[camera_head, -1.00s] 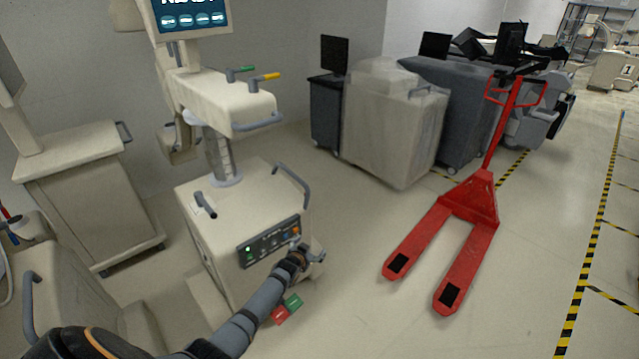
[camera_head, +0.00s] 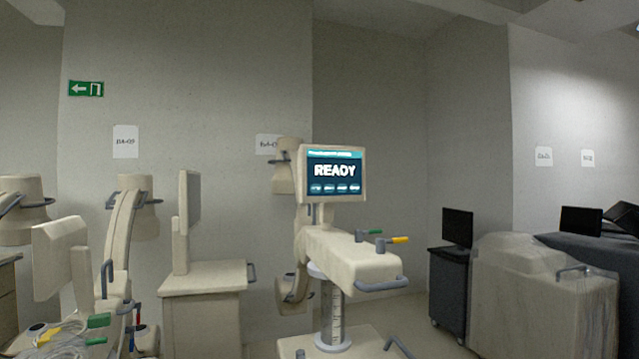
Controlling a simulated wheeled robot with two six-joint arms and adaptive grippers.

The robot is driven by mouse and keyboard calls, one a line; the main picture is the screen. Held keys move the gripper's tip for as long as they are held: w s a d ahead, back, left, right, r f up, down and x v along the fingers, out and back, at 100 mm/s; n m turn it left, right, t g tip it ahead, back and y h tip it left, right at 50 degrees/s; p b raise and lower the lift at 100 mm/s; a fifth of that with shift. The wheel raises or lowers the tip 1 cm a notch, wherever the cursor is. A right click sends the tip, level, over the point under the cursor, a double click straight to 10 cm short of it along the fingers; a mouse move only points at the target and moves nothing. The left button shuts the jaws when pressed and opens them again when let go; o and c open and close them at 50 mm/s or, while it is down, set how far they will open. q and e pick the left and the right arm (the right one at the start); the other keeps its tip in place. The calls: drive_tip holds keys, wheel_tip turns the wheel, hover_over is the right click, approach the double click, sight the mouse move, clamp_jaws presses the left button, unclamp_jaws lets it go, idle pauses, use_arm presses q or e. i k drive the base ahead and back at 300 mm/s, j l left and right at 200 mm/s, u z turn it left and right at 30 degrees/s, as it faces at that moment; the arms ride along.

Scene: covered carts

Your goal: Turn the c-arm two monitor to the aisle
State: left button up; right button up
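A c-arm unit stands in the middle of the head view, with a lit monitor (camera_head: 335,175) reading "READY" on top. The screen faces toward me. Below it are the beige upper housing (camera_head: 352,258) with green and yellow handles, and a grey column (camera_head: 333,315). The lower base with its control panel is cut off by the bottom edge. The frames do not tell which unit is c-arm two. Neither of my grippers is in the view.
A beige monitor cart (camera_head: 203,305) with its screen edge-on stands left of it. More c-arm parts (camera_head: 120,240) and cables (camera_head: 62,342) are at the far left. A dark cart (camera_head: 450,290) and a plastic-covered cart (camera_head: 540,300) stand at the right, near the wall.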

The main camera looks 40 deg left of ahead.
sight(327, 174)
drive_tip(key=i+u, duration=0.15)
drive_tip(key=u, duration=0.35)
drive_tip(key=i+l+u, duration=0.1)
drive_tip(key=u, duration=0.35)
drive_tip(key=i+l+u, duration=0.1)
drive_tip(key=u, duration=0.4)
drive_tip(key=i+l+u, duration=0.1)
drive_tip(key=u, duration=0.4)
drive_tip(key=l+u, duration=0.3)
drive_tip(key=u, duration=0.2)
drive_tip(key=i+l+u, duration=0.1)
drive_tip(key=u, duration=0.35)
drive_tip(key=l+u, duration=0.1)
drive_tip(key=l, duration=0.3)
drive_tip(key=l+u, duration=0.15)
drive_tip(key=l, duration=0.3)
drive_tip(key=k+l+u, duration=0.1)
drive_tip(key=l, duration=0.3)
drive_tip(key=k+l+u, duration=0.1)
drive_tip(key=l, duration=0.3)
drive_tip(key=k+l+u, duration=0.1)
drive_tip(key=l, duration=0.3)
drive_tip(key=k+l+u, duration=0.15)
drive_tip(key=l, duration=0.25)
drive_tip(key=l+u, duration=0.1)
drive_tip(key=l, duration=0.3)
drive_tip(key=k, duration=0.05)
